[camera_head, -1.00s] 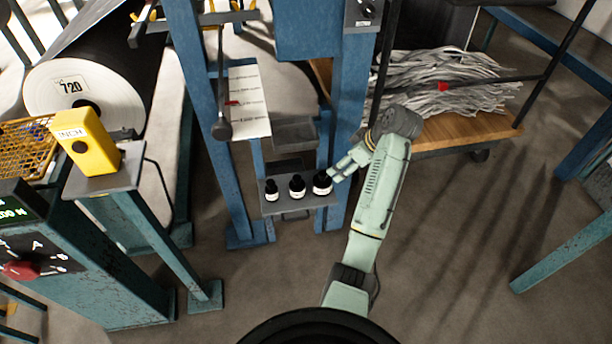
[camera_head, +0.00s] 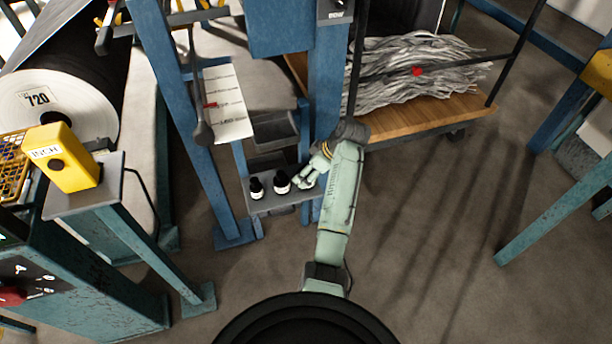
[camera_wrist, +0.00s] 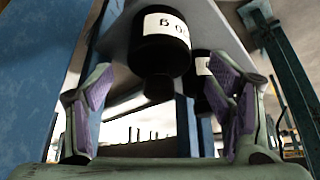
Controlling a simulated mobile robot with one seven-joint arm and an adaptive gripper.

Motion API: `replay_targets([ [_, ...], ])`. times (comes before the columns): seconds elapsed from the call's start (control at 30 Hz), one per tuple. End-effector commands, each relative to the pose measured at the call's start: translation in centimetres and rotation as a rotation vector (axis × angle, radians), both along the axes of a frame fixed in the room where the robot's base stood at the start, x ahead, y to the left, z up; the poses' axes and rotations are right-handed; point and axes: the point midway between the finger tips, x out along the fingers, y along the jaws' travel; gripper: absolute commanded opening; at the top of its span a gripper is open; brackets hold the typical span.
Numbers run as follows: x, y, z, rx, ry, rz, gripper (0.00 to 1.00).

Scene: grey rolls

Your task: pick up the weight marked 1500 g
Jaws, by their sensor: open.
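Black bottle-shaped weights with white labels stand on a small grey shelf (camera_head: 284,203) of the blue frame. In the head view I see the left weight (camera_head: 256,188) and the middle weight (camera_head: 282,182). The right one is hidden by my gripper (camera_head: 308,176). In the wrist view, which looks upside down, a large black weight (camera_wrist: 162,60) is between and beyond the spread fingers of my gripper (camera_wrist: 165,115). Its label shows an inverted "g" and a zero; the remaining figures are out of sight.
Blue posts (camera_head: 327,110) rise beside and behind the shelf. A grey tray (camera_head: 272,130) sits above it. A wooden cart (camera_head: 400,118) with shredded strips stands behind right. A yellow device (camera_head: 60,158) is on a stand at left. The floor at right is open.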

Motion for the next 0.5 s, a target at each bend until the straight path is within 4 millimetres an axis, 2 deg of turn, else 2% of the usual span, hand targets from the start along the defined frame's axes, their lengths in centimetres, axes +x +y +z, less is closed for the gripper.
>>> replay_targets([
  [0.13, 0.39, 0.70, -1.10, -0.001, -0.001, 0.000, 0.74],
  [0.37, 0.44, 0.73, -1.28, 0.000, -0.002, 0.000, 0.74],
  [0.5, 0.44, 0.73, -1.26, 0.000, -0.002, 0.000, 0.66],
])
